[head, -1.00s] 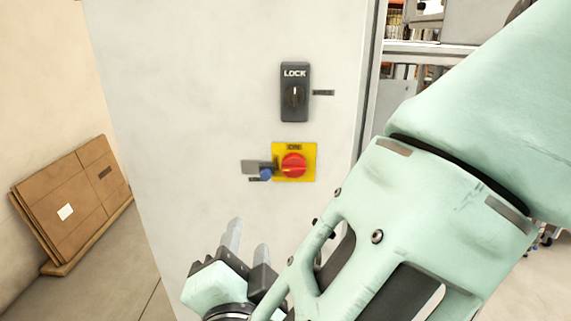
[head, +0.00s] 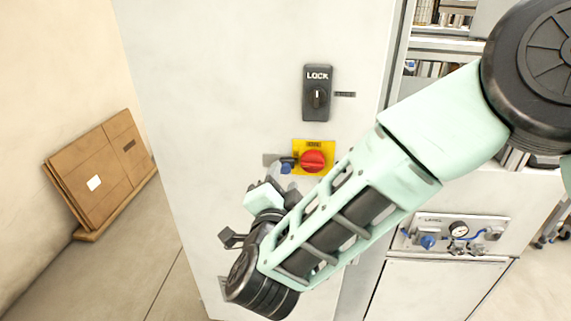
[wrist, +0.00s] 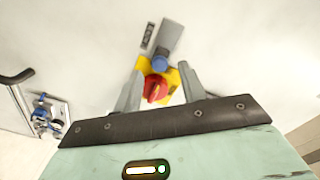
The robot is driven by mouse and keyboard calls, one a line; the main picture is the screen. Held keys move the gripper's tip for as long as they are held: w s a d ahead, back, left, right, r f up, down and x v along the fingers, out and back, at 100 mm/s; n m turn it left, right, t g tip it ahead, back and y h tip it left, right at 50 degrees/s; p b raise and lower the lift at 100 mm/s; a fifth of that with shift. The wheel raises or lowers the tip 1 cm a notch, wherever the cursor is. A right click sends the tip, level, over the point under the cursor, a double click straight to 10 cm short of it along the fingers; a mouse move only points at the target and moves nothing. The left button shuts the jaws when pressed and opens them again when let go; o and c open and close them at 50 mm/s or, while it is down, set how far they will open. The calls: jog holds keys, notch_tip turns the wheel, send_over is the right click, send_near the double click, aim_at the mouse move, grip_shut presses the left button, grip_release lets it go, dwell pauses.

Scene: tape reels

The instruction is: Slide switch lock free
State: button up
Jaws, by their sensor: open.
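A red rotary switch (head: 312,160) on a yellow plate (head: 326,147) is mounted on the pale cabinet front. Left of it is a grey slide bar (head: 269,159) with a blue knob (head: 286,168), close against the switch. In the wrist view the red switch (wrist: 155,88), yellow plate (wrist: 173,84), blue knob (wrist: 161,62) and grey bar (wrist: 169,36) line up ahead. My gripper (wrist: 160,70) is open, with its fingers on either side of the switch and blue knob in that picture. In the head view my gripper (head: 280,184) is just below the knob, its fingertips partly hidden. Contact cannot be told.
A black LOCK selector (head: 317,94) with a small label beside it sits above the switch. A panel with a gauge and blue knob (head: 460,234) is at lower right. Flat cardboard (head: 100,175) leans on the left wall. The cabinet face around the switch is mostly clear.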

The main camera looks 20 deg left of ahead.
aim_at(274, 161)
jog(key=shift+p+x, duration=0.35)
jog(key=shift+x, duration=1.05)
jog(key=shift+c, duration=0.3)
grip_shut()
jog(key=a+b, duration=0.2)
jog(key=shift+s+a+f+b, duration=0.1)
jog(key=shift+s+a+b, duration=0.2)
jog(key=shift+s, duration=0.05)
jog(key=shift+o, duration=0.3)
grip_release()
jog(key=shift+s, duration=0.1)
